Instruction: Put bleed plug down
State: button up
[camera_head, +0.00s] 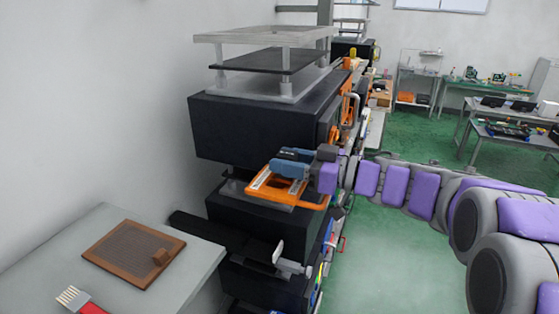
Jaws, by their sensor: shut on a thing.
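My gripper (284,163) is at the centre of the view, at the end of my purple and grey arm that reaches in from the right. Its blue-grey fingers are shut over an orange frame-like plate (291,191) that lies on a ledge of the dark equipment stack. The bleed plug is in the grip, but the fingers hide it and I cannot make out its shape. I cannot tell whether it touches the orange plate.
A dark cabinet (250,125) stands right behind my gripper. A grey table (184,272) at left bears a brown board (125,254) with a small block, and a red-handled brush (82,304). A dark bar with a grey fitting (287,264) juts below.

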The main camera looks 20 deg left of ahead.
jog(key=shift+a, duration=0.75)
jog(key=shift+a+f, duration=0.1)
jog(key=shift+a, duration=0.15)
jog(key=shift+w+f, duration=0.1)
jog(key=shift+f, duration=0.1)
jog(key=shift+f, duration=0.2)
jog(key=o, duration=1.1)
jog(key=shift+r, duration=0.25)
jog(key=d, duration=0.8)
jog(key=s+d, duration=0.1)
jog(key=d, duration=0.3)
jog(key=shift+d+b, duration=0.1)
jog(key=shift+b, duration=0.3)
